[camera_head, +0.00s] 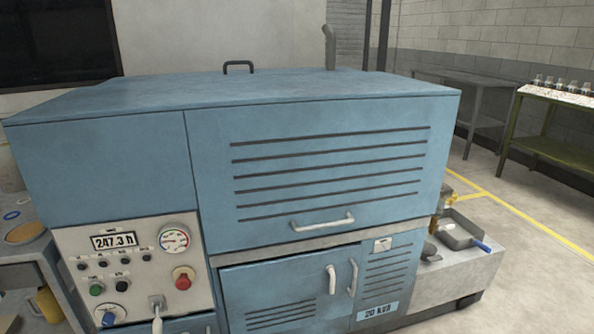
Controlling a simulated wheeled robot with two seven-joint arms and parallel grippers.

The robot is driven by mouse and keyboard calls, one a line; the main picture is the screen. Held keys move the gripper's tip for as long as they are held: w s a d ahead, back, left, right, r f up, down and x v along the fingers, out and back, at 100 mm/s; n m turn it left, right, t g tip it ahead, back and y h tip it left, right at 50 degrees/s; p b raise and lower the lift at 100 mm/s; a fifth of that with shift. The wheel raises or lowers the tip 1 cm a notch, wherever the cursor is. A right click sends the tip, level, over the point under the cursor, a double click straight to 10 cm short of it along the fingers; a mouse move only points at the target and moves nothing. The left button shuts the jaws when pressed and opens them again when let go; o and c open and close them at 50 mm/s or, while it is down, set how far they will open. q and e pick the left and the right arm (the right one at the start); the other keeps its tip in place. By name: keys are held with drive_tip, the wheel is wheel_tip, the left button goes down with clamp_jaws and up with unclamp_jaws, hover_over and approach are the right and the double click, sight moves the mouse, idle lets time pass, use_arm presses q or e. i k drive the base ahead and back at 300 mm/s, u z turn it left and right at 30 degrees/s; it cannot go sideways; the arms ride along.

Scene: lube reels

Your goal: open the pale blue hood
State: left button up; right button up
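The pale blue hood (320,170) is the louvred upper front panel of a large blue generator housing, in the middle of the head view. It looks shut, lying flush with the front. Its white bar handle (322,222) runs across near its lower edge, above a grey sill (290,245). Nothing covers the handle. Neither of my grippers is in view.
Left of the hood is a control panel (130,262) with a gauge and red button. Below it are lower doors (290,290) with upright white handles. A green bench (545,130) stands at the right. Open floor (530,270) lies right of the housing.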

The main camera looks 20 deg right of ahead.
sight(276, 158)
drive_tip(key=u, duration=0.6)
drive_tip(key=i, duration=0.9)
drive_tip(key=z, duration=0.75)
